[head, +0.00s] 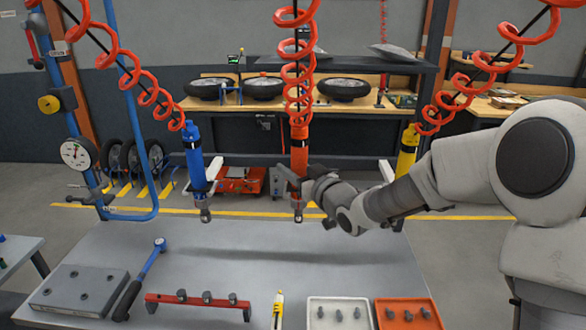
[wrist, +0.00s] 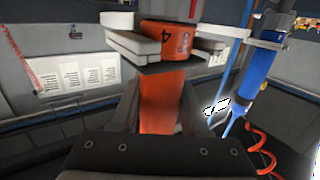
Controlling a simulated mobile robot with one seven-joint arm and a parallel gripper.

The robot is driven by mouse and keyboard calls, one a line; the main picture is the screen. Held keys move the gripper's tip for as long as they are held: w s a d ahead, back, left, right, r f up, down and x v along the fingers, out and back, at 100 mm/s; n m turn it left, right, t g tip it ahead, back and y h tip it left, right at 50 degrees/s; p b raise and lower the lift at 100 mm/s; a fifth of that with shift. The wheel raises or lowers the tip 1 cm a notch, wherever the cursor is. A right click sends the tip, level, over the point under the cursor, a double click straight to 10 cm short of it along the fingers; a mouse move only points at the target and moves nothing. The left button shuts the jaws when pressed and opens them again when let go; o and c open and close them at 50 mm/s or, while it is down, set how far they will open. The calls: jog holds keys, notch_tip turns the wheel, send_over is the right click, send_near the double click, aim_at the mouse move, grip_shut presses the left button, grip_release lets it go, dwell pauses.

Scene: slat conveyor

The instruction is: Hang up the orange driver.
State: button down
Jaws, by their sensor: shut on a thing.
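The orange driver (head: 299,150) hangs upright below a red coiled hose in the middle of the head view, above the back edge of the grey table. My gripper (head: 298,184) reaches in from the right and is shut on the driver's lower part. In the wrist view, the orange body (wrist: 162,95) shows between my gripper's two fingers (wrist: 172,45), with a dark-marked orange band above. The fingers hide part of the body. I cannot tell whether a holder also bears the driver.
A blue driver (head: 194,158) hangs to the left and a yellow driver (head: 408,148) to the right, partly behind my arm. A white bracket (head: 386,171) shows near the yellow one. The table (head: 240,258) carries a torque wrench (head: 140,278), red rack (head: 197,301) and trays along its front.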

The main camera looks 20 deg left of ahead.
jog(key=shift+f+b, duration=0.2)
jog(key=shift+b, duration=0.15)
jog(key=shift+c, duration=1.7)
grip_release()
jog(key=shift+f, duration=0.15)
jog(key=shift+s+d, duration=0.1)
jog(key=v, duration=1.7)
jog(key=shift+s, duration=0.1)
